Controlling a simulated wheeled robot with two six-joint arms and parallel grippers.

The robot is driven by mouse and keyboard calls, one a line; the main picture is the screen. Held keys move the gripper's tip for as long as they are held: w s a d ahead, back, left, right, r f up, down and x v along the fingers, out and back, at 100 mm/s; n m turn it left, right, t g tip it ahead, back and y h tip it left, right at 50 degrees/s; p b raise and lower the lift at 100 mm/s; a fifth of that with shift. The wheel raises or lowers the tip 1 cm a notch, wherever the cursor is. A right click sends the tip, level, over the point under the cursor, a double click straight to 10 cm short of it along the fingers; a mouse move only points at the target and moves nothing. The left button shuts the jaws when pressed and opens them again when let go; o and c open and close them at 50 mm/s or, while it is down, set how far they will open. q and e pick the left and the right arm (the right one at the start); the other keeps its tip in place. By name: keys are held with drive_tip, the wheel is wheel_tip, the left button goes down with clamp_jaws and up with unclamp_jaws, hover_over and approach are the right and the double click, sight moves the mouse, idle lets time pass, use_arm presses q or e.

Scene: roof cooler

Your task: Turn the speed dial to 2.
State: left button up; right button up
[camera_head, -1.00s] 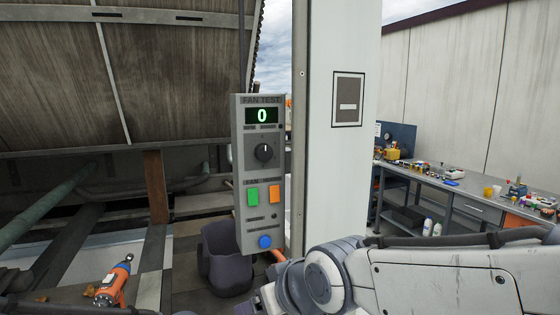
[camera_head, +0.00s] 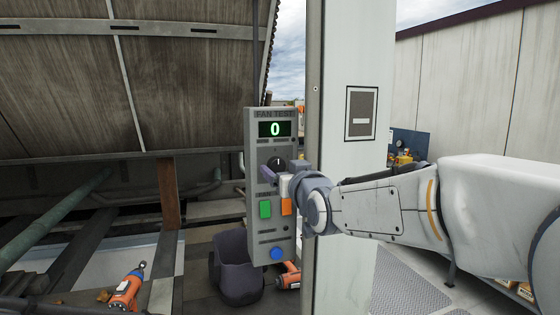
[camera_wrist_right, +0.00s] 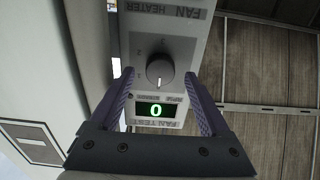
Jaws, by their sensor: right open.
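The speed dial (camera_head: 276,163) is a dark round knob on the grey FAN TEST panel (camera_head: 262,222), below a display (camera_head: 275,129) that reads 0. My right gripper (camera_head: 280,172) is at the dial's height in the head view and partly covers it. In the right wrist view the dial (camera_wrist_right: 159,70) shows upside down with a white pointer mark toward the display. The open right gripper (camera_wrist_right: 159,88) has one finger on each side of the dial in that view, with gaps between. I cannot tell how near the fingertips are in depth. My left gripper is not in view.
Below the dial are a green button (camera_head: 265,209), an orange button (camera_head: 286,206) and a blue button (camera_head: 278,253). A white post (camera_head: 345,180) stands right of the panel. An orange drill (camera_head: 126,290) lies at lower left; a dark bucket (camera_head: 238,270) stands below the panel.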

drive_tip(key=shift+w+a, duration=0.25)
drive_tip(key=shift+w, duration=0.45)
clamp_jaws()
